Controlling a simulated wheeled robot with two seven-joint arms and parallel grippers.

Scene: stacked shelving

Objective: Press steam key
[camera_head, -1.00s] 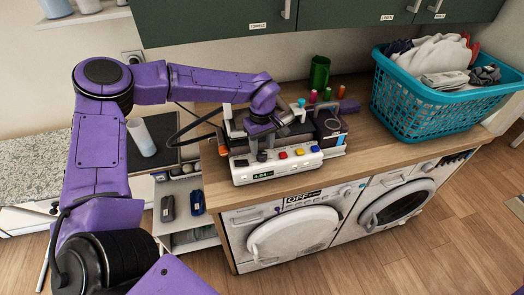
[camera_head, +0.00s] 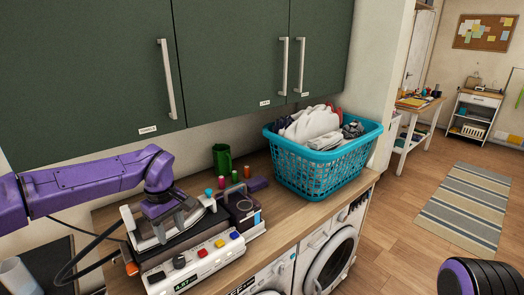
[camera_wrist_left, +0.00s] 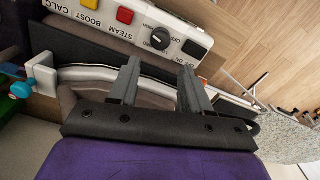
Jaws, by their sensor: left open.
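A grey and white iron (camera_head: 150,243) rests on top of the station. My left gripper (camera_wrist_left: 159,69) is open over the iron, behind the key row, its fingers pointing toward the panel. It appears apart from the red key.
A teal laundry basket (camera_head: 318,172) stands right of the station. A green mug (camera_head: 222,159) and several coloured spools (camera_head: 221,182) stand behind it. Green cabinets (camera_head: 230,60) hang above. A dark cable (camera_head: 95,245) runs at the left. The counter before the basket is clear.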

